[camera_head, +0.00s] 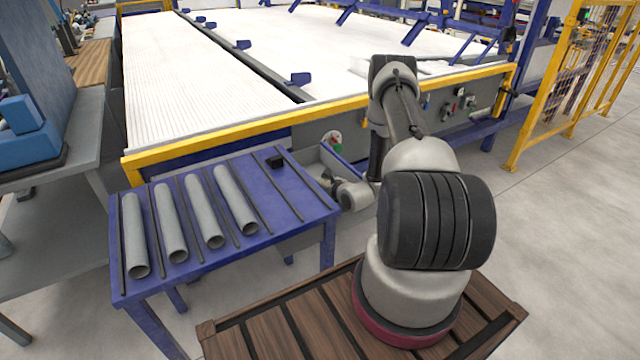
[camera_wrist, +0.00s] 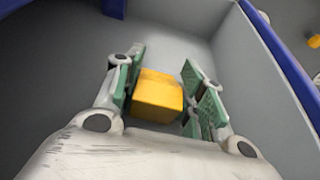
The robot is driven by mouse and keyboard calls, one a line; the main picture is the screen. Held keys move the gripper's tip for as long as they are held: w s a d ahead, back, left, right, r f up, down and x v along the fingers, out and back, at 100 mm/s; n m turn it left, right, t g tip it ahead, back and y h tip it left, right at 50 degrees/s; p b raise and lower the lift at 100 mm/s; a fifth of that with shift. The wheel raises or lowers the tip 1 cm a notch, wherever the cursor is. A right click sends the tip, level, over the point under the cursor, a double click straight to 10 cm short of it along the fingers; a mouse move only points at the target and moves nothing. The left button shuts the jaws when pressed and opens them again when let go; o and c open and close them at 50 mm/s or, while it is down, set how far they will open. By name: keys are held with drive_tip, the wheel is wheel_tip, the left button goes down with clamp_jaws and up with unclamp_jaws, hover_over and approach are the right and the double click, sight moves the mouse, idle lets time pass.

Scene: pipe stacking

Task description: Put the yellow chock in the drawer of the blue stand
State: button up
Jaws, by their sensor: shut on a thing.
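The yellow chock (camera_wrist: 158,97) is a small block between the green finger pads of my gripper (camera_wrist: 163,75) in the wrist view. My gripper is shut on it. Around and beneath it are the grey floor and wall of the open drawer (camera_wrist: 232,62); whether the chock touches the floor is unclear. In the head view the blue stand (camera_head: 283,222) is at the centre left, and the drawer (camera_head: 343,163) is pulled out on its right side. My gripper (camera_head: 328,184) is low at the drawer, and the chock is hidden there.
A large white machine bed with a yellow rail (camera_head: 240,134) stands behind. A yellow mesh fence (camera_head: 570,85) is at the right. Grey floor there is clear.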

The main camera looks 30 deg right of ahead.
drive_tip(key=shift+f, duration=0.2)
drive_tip(key=shift+s+a+f, duration=0.1)
drive_tip(key=shift+s+f, duration=0.1)
drive_tip(key=shift+f, duration=0.05)
drive_tip(key=o, duration=1)
drive_tip(key=shift+o, duration=0.2)
drive_tip(key=shift+r, duration=0.1)
drive_tip(key=shift+w+r, duration=0.15)
drive_tip(key=shift+r, duration=0.15)
drive_tip(key=v, duration=0.7)
drive_tip(key=shift+r, duration=0.2)
